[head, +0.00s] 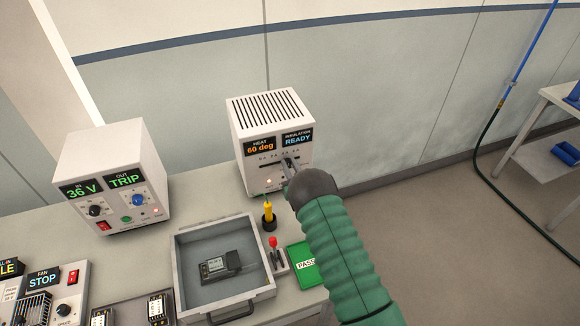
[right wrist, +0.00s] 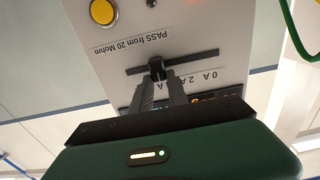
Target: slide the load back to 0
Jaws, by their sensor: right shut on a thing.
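The white tester box (head: 248,150) with HEAT 60 deg and INSULATION READY displays stands against the wall. Its load slider slot (right wrist: 195,58) shows in the right wrist view, upside down. The dark slider knob (right wrist: 157,66) sits left of the slot's middle there, away from the end by the 0 A label. My right gripper (head: 289,164) is at the box front in the head view; in the right wrist view its fingers (right wrist: 160,84) are shut on the knob. The fingers hide part of the scale. My left gripper is out of view.
A white supply box (head: 110,165) reads 36 V and TRIP. A grey tray (head: 185,271) holds a dark meter.

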